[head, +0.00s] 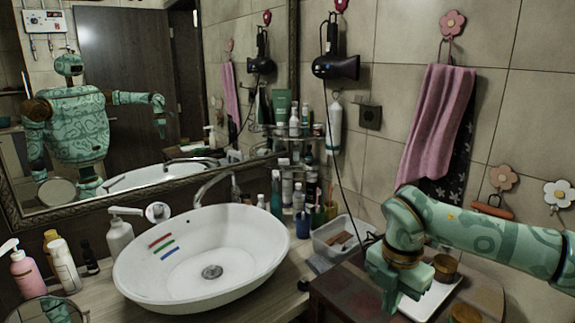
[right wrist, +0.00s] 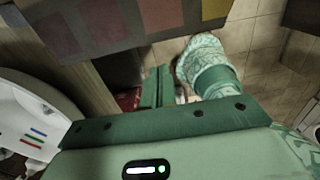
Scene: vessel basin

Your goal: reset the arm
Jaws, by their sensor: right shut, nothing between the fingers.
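My right gripper (head: 390,292) is at the lower right of the head view, pointing down over the dark board-topped stand. Its fingers are shut with nothing between them. In the right wrist view the closed green fingers (right wrist: 155,87) show near the middle, with bare space around them. My right arm reaches in from the right edge. My left gripper is not directly in view. My own reflection (head: 75,125) shows in the mirror, with one arm held out.
A white basin (head: 150,285) with three coloured stripes fills the counter's middle. The stand (head: 335,290) holds a white tray (head: 432,298) and a brass-coloured jar (head: 445,264) close to my right gripper. A hairdryer cord hangs nearby.

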